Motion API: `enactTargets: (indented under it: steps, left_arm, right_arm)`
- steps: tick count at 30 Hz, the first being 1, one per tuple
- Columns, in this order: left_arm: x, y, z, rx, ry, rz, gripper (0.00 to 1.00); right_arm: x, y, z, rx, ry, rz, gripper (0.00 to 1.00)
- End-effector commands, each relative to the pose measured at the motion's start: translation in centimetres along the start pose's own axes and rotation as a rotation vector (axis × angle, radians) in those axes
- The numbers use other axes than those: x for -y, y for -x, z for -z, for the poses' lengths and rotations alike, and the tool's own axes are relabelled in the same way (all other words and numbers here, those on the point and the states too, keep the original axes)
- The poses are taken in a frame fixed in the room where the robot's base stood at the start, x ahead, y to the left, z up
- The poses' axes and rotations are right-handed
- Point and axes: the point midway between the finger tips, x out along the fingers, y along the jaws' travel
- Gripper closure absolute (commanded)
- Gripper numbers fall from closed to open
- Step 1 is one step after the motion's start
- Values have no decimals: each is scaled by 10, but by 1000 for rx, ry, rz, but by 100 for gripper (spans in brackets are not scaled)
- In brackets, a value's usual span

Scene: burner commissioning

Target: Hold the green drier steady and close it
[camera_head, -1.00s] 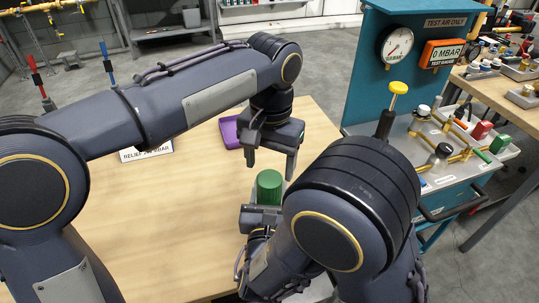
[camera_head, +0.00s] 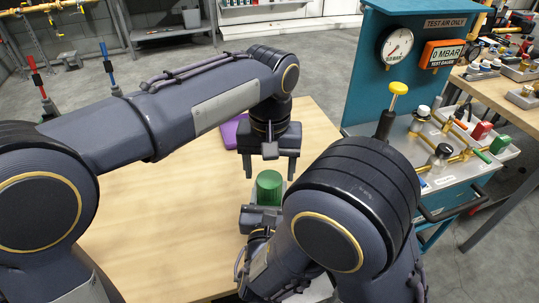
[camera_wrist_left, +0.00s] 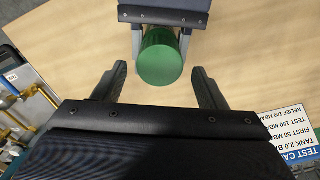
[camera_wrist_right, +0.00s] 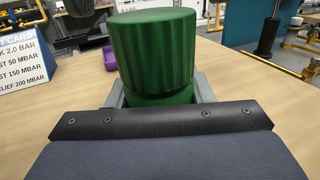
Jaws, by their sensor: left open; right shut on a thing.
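The green drier (camera_head: 269,187) is a ribbed green cylinder with a cap, upright at the table's right side. It fills the middle of the right wrist view (camera_wrist_right: 155,50), where a seam shows between the wide ribbed cap and the body. My right gripper (camera_wrist_right: 155,92) is shut on the drier's body below the cap. In the left wrist view the drier's round top (camera_wrist_left: 160,64) faces the camera. My left gripper (camera_head: 270,174) is open and empty, fingers pointing down, just above the drier with one finger to each side. The drier's lower end is hidden by my right gripper.
A purple tray (camera_head: 229,135) lies on the wooden table (camera_head: 140,215) behind my left gripper. A test card (camera_wrist_left: 290,135) stands on the table. A teal test stand (camera_head: 365,75) with gauges and brass fittings is at the right. The left tabletop is clear.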

Motion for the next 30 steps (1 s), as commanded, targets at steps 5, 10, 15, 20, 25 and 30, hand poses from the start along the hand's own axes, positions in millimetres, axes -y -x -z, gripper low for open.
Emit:
enactTargets:
  steps: [5, 10, 15, 20, 25, 30]
  left_arm:
    - [0, -27, 0, 3, -1, 2, 35]
    - [0, -41, 0, 1, 0, 0, 35]
    - [0, -44, 0, 0, 0, 0, 35]
    - [0, -44, 0, 0, 0, 0, 35]
    - [0, -44, 0, 0, 0, 0, 55]
    - [0, -43, 0, 0, 0, 0, 78]
  right_arm:
    - [0, 0, 0, 1, -1, 0, 100]
    - [0, 0, 0, 1, -1, 0, 100]
    - [0, 0, 0, 1, -1, 0, 100]
    - [0, 0, 0, 1, -1, 0, 100]
    - [0, 0, 0, 1, -1, 0, 100]
    - [0, 0, 0, 1, -1, 0, 100]
